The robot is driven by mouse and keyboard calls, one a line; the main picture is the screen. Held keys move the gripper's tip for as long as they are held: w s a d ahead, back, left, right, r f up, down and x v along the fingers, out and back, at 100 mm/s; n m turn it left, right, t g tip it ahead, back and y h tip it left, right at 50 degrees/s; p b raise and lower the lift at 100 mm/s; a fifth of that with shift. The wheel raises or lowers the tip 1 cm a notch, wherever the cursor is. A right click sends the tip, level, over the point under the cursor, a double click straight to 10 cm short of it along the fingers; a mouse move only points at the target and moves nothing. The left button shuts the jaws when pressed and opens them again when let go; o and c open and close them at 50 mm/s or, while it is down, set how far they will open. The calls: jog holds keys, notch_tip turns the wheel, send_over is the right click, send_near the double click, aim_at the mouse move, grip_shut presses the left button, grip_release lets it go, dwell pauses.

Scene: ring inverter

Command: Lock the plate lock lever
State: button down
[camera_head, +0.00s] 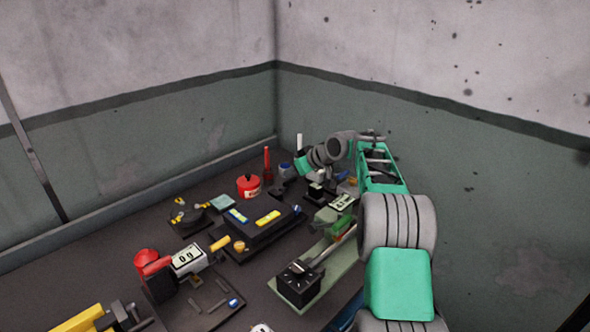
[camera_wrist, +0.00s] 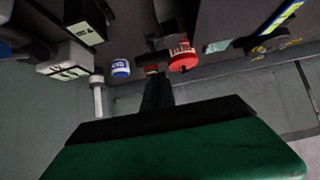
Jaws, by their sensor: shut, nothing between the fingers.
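A red upright handle (camera_head: 267,165) stands near the back corner of the bench in the head view. It looks like a lever, but no label shows that it is the plate lock lever. My gripper (camera_head: 301,167) is at the back of the bench, to the right of the red handle. In the wrist view my gripper (camera_wrist: 154,82) appears as a narrow dark shape with its fingers together and nothing visible held. A small red patch (camera_wrist: 151,69) shows just beyond the fingertips, partly hidden by them. Whether the gripper touches it, I cannot tell.
A red labelled canister (camera_head: 248,186) and a blue-topped jar (camera_head: 285,170) stand close by. A white post (camera_wrist: 97,95) is left of my gripper in the wrist view. Walls (camera_head: 340,115) close the back.

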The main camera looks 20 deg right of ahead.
jog(key=b+v, duration=0.2)
jog(key=v, duration=0.9)
jog(key=shift+s+d, duration=0.25)
jog(key=shift+d, duration=0.05)
jog(key=shift+g+h, duration=0.5)
jog(key=shift+g, duration=0.1)
jog(key=w+r+p, duration=0.1)
jog(key=w+a+r+p, duration=0.1)
jog(key=w, duration=0.1)
jog(key=w+a+r+p, duration=0.1)
jog(key=shift+w+a+p, duration=0.25)
jog(key=shift+p, duration=0.05)
jog(key=shift+f, duration=0.1)
